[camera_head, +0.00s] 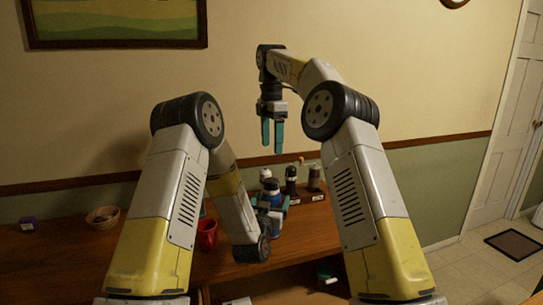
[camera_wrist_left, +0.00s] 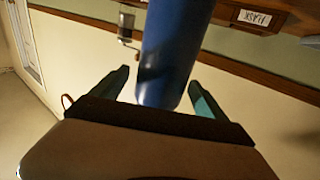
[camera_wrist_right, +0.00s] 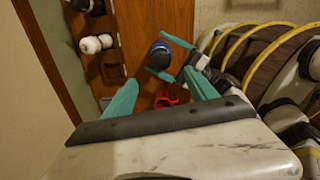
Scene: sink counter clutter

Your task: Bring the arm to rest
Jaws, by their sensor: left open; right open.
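My left gripper (camera_head: 272,204) is low over the counter, its teal fingers open on either side of a blue flask (camera_head: 276,224) with a dark top. In the left wrist view the flask (camera_wrist_left: 172,55) stands between the spread fingers (camera_wrist_left: 160,92); I cannot tell whether they touch it. The right wrist view shows the flask (camera_wrist_right: 160,53) from above, with the left fingers around it. My right gripper (camera_head: 272,133) is raised above the counter, pointing down, open and empty. Its open fingers (camera_wrist_right: 160,98) also show in the right wrist view.
A red mug (camera_head: 207,236) stands close to my left gripper. Dark bottles (camera_head: 291,181) stand on wooden holders behind. A bowl (camera_head: 103,217) and a small purple box (camera_head: 27,224) lie at the left. A holder label (camera_wrist_left: 254,18) reads FLASK. The space around my right gripper is clear.

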